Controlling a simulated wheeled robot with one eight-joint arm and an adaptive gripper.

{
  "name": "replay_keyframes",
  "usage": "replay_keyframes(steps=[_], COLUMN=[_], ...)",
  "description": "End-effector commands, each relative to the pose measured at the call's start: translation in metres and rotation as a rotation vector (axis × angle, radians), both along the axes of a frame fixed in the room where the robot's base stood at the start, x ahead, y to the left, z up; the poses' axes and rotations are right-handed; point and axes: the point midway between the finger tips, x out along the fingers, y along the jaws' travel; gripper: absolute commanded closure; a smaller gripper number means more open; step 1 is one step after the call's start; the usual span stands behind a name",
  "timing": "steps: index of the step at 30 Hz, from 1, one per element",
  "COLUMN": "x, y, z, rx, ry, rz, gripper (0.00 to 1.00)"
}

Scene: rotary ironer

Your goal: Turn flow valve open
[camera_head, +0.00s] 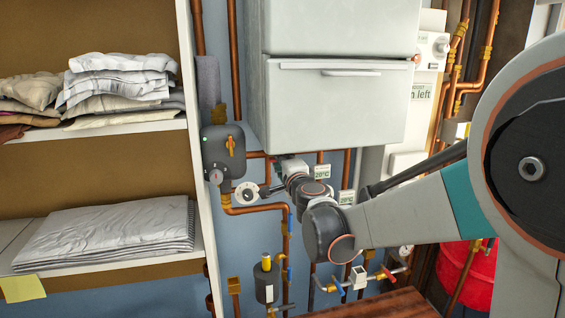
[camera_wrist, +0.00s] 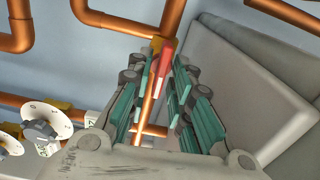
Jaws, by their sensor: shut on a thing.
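The flow valve is a brass body (camera_wrist: 158,45) with a red lever (camera_wrist: 164,62) on a copper pipe in the wrist view. My gripper (camera_wrist: 157,78) has its teal-padded fingers on either side of the red lever and is shut on it. The copper pipe shows between the fingers below the lever. In the head view my gripper (camera_head: 288,165) reaches under the white cabinet, and the valve is hidden there.
The white cabinet (camera_head: 335,105) hangs just above my gripper, and a grey box (camera_head: 223,155) with an orange knob is to its left. A white round dial (camera_wrist: 42,112) sits left of my fingers. Copper pipes (camera_head: 262,208) and blue-handled valves run below. Shelves with folded linen stand left.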

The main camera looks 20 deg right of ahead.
Motion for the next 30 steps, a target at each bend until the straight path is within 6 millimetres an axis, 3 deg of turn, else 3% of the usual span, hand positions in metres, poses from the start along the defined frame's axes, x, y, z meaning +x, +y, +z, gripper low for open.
replay_keyframes(steps=[19,20,21,30], x=[-0.0006,-0.0006,-0.0006,-0.0007], y=[-0.0003,-0.0003,-0.0003,-0.0002], z=[-0.001,-0.0011,-0.0011,-0.0006], rx=[0.048,0.048,0.048,0.048], ry=[0.0,0.0,0.0,0.0], rz=[-0.001,-0.001,-0.001,0.0], gripper=[1.0,0.76,0.72,0.72])
